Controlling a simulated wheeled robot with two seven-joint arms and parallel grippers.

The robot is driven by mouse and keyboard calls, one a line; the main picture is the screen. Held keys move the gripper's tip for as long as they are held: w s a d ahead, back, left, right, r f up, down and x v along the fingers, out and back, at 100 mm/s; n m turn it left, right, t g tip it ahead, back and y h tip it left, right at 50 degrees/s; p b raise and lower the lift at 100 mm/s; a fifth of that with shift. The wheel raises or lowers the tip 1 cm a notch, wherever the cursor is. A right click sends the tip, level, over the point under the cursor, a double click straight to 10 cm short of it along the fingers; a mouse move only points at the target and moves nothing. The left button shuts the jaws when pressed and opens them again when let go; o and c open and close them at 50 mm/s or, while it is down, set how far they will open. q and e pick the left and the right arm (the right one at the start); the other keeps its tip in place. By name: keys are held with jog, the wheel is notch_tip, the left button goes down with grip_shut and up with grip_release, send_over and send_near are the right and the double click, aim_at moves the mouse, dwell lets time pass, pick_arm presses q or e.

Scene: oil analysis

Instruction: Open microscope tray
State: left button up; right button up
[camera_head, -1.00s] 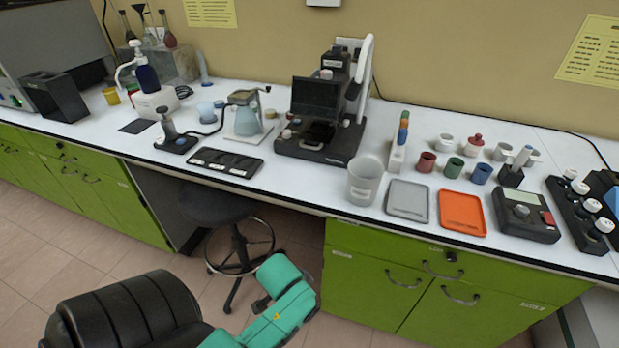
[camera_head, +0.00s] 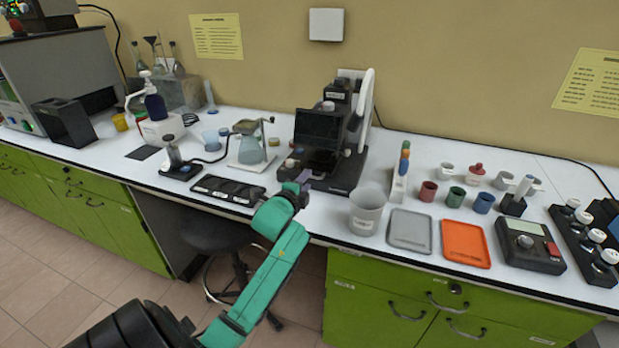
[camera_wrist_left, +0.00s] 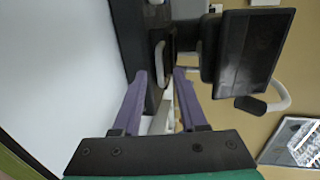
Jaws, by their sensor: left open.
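The black microscope (camera_head: 345,172) with its dark screen (camera_head: 318,127) stands on the white bench against the wall. My left gripper (camera_head: 303,176) is open at the front left of the microscope base. In the left wrist view, the two purple fingers of the gripper (camera_wrist_left: 160,76) point at the black microscope base, and a pale handle-like bar (camera_wrist_left: 158,62) shows between and beyond their tips. I cannot tell whether a finger touches it. The screen (camera_wrist_left: 250,50) is to the right. The tray is not clearly visible in the head view. My right gripper is out of view.
A translucent beaker (camera_head: 367,212) stands right of the microscope, near a grey tray (camera_head: 409,231) and an orange tray (camera_head: 465,243). A black slotted tray (camera_head: 228,191) lies left of my gripper. A stool (camera_head: 215,232) stands below the bench.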

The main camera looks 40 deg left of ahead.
aim_at(311, 177)
pick_arm(q)
jog(key=shift+x, duration=1.55)
grip_shut()
jog(key=shift+s+d, duration=0.1)
